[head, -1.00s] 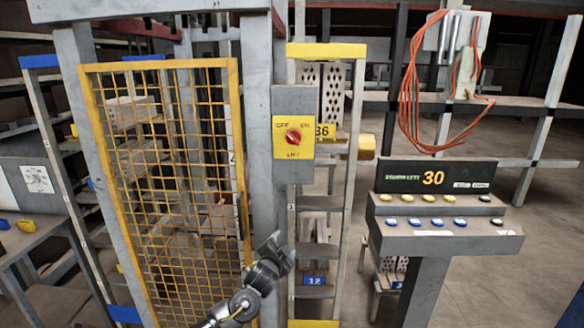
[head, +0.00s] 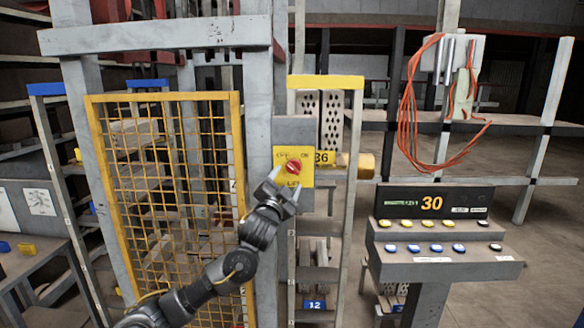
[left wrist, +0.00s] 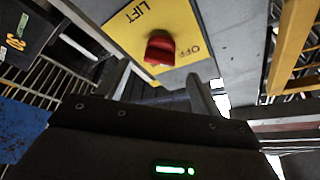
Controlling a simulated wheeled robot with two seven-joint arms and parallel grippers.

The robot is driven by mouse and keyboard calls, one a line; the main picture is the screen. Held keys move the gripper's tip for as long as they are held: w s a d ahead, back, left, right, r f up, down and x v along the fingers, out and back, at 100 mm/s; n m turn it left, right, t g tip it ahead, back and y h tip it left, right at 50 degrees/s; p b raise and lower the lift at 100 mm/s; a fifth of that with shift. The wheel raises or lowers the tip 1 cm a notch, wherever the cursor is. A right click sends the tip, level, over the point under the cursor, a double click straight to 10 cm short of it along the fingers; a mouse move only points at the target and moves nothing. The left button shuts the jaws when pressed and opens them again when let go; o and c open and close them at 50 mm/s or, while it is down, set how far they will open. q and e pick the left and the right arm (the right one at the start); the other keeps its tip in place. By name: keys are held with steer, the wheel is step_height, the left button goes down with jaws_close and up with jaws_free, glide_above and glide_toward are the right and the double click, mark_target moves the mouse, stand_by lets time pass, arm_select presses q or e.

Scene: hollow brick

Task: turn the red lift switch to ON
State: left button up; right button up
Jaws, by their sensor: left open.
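The red lift switch (head: 292,168) is a round knob on a yellow plate (head: 307,180) marked OFF, ON and LIFT, fixed to a grey box on a post. My left gripper (head: 282,180) is just below and in front of the knob and covers part of the plate's lower edge. In the left wrist view the red knob (left wrist: 160,48) stands beyond the gap between the two open fingers (left wrist: 160,82), apart from them. The OFF and LIFT labels show there; the ON label is out of that view. The knob's exact setting is hard to read. My right gripper is not in view.
A yellow mesh gate (head: 170,190) stands left of the post. A rack with a yellow top bar (head: 325,82) is right behind it. A console (head: 440,265) with several buttons and a display reading 30 stands at the right. Orange cables (head: 408,120) hang behind.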

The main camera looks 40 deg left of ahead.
mark_target(292, 171)
arm_select(q)
steer(key=shift+p+x, duration=0.85)
steer(key=shift+x, duration=1.95)
steer(key=shift+c, duration=0.4)
steer(key=c, duration=0.9)
